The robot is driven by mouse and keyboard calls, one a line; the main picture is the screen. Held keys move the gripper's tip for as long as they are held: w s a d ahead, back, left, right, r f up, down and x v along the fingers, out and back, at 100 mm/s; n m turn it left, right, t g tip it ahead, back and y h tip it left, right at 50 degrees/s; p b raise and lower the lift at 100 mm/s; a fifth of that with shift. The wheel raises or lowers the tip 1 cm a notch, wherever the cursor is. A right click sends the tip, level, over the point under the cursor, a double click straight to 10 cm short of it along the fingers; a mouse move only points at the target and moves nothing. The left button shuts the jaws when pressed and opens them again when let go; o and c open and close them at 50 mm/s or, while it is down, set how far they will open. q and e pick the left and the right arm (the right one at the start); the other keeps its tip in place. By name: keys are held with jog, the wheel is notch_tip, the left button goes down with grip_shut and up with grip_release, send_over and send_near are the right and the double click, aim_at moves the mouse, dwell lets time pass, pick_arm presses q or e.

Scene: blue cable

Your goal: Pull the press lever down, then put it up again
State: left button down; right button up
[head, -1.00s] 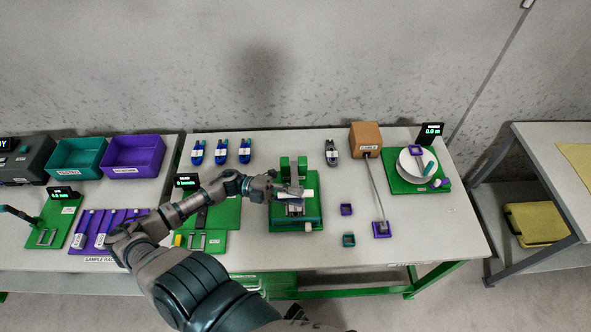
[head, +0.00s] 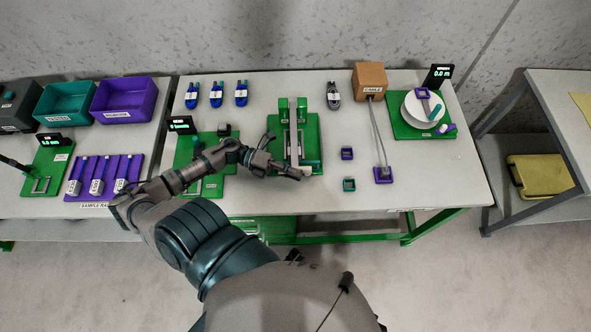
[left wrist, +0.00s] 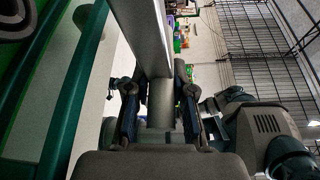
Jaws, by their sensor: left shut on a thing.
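The green press (head: 313,150) stands on the middle table, with two upright posts at its back. Its grey lever (head: 294,140) runs from between the posts toward the press's front edge, and looks lowered along the base. My left gripper (head: 292,171) is at the lever's front end, over the front edge of the press. In the left wrist view, the fingers of my left gripper (left wrist: 161,115) are shut on the grey bar of the lever (left wrist: 145,35). The lever's tip is partly hidden by the gripper. My right gripper is not in view.
A green fixture (head: 190,153) lies left of the press, under my left arm. Small purple (head: 347,153) and teal (head: 349,184) square parts lie to the right. A brown box (head: 369,80) has a cable running to a purple block (head: 383,175). A green scale (head: 405,128) is farther right.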

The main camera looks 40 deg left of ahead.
pick_arm(q)
jog(key=shift+w+a+f, duration=0.1)
jog(key=shift+a, duration=0.05)
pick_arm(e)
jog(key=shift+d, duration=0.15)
pick_arm(q)
jog(key=c, duration=1.2)
grip_release()
jog(key=shift+c, duration=0.2)
jog(key=shift+o, duration=1.1)
jog(key=shift+a, duration=0.45)
jog(key=shift+s+a, duration=0.3)
jog(key=shift+a, duration=0.1)
jog(key=v, duration=1)
jog(key=shift+a, duration=0.4)
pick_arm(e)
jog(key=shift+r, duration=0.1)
pick_arm(q)
jog(key=shift+s, duration=0.1)
